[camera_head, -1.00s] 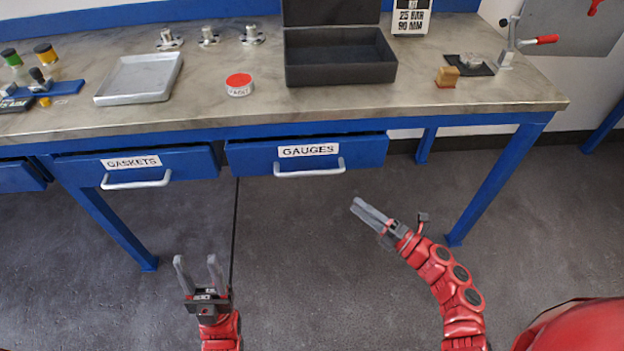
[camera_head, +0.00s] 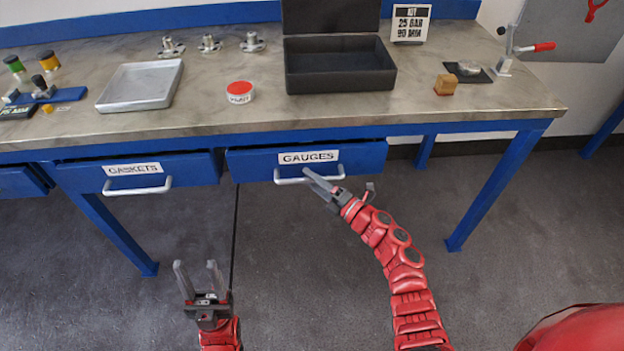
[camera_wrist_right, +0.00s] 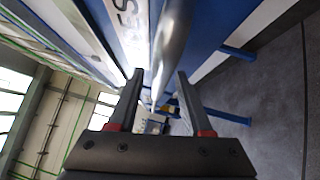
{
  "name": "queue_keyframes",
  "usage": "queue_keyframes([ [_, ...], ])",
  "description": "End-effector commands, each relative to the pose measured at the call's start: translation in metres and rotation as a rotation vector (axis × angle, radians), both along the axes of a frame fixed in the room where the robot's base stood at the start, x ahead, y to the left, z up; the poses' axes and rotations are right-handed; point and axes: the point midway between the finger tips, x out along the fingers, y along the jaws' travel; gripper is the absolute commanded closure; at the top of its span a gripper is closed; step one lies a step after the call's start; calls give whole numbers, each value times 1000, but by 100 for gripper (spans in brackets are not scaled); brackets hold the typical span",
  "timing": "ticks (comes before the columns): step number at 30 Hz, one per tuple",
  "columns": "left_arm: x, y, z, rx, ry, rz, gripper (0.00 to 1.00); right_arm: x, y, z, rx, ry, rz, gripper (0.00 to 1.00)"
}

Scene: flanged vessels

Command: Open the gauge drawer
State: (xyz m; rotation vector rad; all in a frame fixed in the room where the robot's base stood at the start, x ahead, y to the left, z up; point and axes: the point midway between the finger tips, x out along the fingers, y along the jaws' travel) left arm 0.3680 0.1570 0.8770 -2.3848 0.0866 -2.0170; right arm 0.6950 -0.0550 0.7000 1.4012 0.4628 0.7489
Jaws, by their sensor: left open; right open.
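The gauge drawer (camera_head: 360,158) is a blue drawer front labelled GAUGES under the bench, with a pale bar handle (camera_head: 290,180). I cannot tell whether either finger touches the bar. The drawer front looks near the bench frame. My left gripper (camera_head: 199,270) is open and empty, low over the floor on the left.
The gaskets drawer (camera_head: 195,170) with its own handle is to the left. Floor below is clear.

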Motion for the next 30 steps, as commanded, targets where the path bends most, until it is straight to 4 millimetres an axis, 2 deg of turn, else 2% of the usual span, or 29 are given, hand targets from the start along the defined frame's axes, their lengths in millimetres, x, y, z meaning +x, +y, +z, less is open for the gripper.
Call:
queue_keyframes([
  [5,0,0,0,0,0,0,50,0,0,0,0,0,0,50],
  [12,0,0,0,0,0,0,50,0,0,0,1,-1,-1,92],
  [14,0,0,0,0,0,0,50,0,0,0,1,-1,-1,100],
  [30,0,0,0,0,0,0,50,0,0,0,0,0,-1,100],
])
